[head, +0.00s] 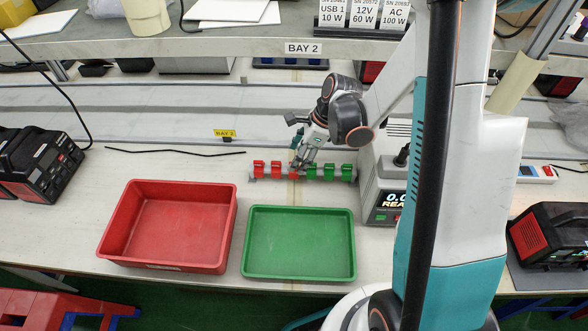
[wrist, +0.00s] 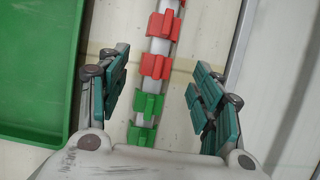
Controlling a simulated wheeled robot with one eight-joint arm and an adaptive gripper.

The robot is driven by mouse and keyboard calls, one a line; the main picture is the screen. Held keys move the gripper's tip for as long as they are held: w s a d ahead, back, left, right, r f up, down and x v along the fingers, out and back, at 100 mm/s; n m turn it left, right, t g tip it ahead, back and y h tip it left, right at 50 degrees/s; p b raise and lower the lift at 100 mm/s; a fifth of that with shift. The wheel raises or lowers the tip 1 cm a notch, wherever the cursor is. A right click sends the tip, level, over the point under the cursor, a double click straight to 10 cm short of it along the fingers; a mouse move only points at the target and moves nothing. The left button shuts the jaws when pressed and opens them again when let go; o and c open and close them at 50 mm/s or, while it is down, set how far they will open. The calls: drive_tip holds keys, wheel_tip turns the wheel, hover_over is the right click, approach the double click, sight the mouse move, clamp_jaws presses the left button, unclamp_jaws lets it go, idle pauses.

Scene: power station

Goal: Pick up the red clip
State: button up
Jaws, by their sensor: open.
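Several red clips sit in a row on a pale rail, with green clips beside them on the same rail. In the wrist view a red clip (wrist: 154,66) lies between my fingertips, next to a green clip (wrist: 149,105). Another red clip (wrist: 162,26) is farther up the rail. My gripper (head: 298,162) is over the middle of the rail in the head view and partly hides the clips there. In the wrist view my gripper (wrist: 157,70) is open, its teal-padded fingers on either side of the rail with gaps to the clips. The end red clip (head: 259,168) is at left.
A red bin (head: 130,225) and a green tray (head: 255,272) stand in front of the rail. A power unit with a display (head: 385,205) stands close to the rail's right end. A shelf (head: 250,47) crosses above the bench. A black cable lies behind, left of the rail.

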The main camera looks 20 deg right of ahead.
drive_tip(key=b+x, duration=0.1)
drive_tip(key=x, duration=0.3)
drive_tip(key=shift+f+b, duration=0.2)
drive_tip(key=shift+b, duration=0.15)
drive_tip(key=shift+s+r, duration=0.1)
drive_tip(key=c, duration=0.9)
drive_tip(key=shift+o, duration=0.2)
